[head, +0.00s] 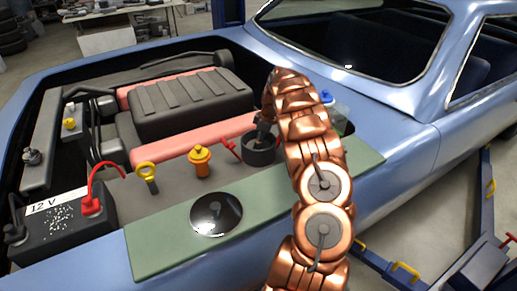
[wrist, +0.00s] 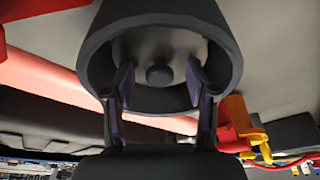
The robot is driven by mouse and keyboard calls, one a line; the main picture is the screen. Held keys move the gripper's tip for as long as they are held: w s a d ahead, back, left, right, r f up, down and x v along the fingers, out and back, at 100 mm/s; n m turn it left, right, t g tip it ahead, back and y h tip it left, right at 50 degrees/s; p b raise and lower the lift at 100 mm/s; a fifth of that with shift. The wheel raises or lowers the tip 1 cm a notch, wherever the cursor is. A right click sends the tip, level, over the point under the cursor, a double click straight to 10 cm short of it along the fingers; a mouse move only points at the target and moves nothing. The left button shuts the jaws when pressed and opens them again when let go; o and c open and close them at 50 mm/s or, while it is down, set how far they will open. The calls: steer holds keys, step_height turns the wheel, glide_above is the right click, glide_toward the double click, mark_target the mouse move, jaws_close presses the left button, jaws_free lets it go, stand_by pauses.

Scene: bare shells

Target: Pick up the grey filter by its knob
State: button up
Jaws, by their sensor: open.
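The grey filter (wrist: 150,45) sits inside a round dark housing in the wrist view, and its small dark knob (wrist: 160,74) shows at its middle. The open housing (head: 259,156) stands in the engine bay in the head view, just left of my arm. My gripper (wrist: 160,82) is open, its two fingertips reaching into the housing with one on each side of the knob. I see gaps between the fingers and the knob. In the head view my gripper (head: 264,126) is over the housing, and the filter itself is hidden there.
A red lever (head: 230,149) is just left of the housing, with an orange cap (head: 200,164) and a yellow ring handle (head: 147,171) farther left. A blue-capped reservoir (head: 338,107) stands right of my arm. A dark round lid (head: 215,214) lies on the green mat (head: 160,249).

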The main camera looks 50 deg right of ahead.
steer(key=shift+c, duration=0.3)
jaws_close()
stand_by(0.3)
